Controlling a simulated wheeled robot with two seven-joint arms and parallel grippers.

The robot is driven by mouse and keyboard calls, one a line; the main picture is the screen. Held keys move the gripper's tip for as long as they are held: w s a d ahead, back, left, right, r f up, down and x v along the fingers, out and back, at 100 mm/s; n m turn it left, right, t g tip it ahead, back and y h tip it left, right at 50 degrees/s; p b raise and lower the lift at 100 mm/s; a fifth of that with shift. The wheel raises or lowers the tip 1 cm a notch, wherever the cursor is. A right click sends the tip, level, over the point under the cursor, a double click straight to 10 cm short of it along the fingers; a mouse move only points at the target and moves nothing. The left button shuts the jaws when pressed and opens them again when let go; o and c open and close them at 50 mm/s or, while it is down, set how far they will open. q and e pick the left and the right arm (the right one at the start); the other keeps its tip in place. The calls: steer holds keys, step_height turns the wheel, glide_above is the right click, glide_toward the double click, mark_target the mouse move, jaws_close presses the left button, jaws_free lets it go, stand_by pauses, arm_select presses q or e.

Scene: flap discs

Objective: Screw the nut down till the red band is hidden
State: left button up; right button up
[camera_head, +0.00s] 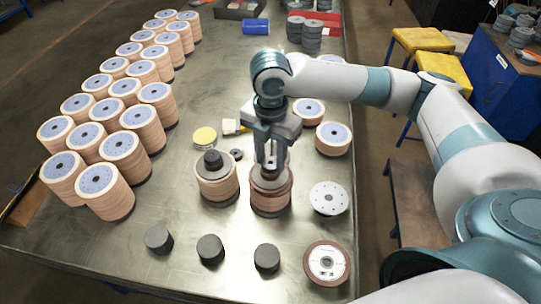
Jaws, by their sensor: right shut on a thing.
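My right gripper (268,168) points down over a brown flap disc stack (270,195) in the middle of the table. It is shut on a small dark nut (269,174) at the top of that stack. The fingers partly hide the nut, and I cannot make out a red band. A second stack (216,184), with a dark nut (213,158) on its top, stands just left of it. My left gripper is not in view.
Rows of tall disc stacks (120,150) fill the table's left side. Dark cylinders (210,249) stand along the front. A white disc (329,198) and a brown-rimmed disc (326,263) lie at the right. Yellow stools (422,40) stand beyond the right edge.

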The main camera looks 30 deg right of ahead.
steer(key=o, duration=1.1)
steer(key=shift+f, duration=0.1)
steer(key=shift+r+b, duration=1.6)
steer(key=shift+r, duration=7.1)
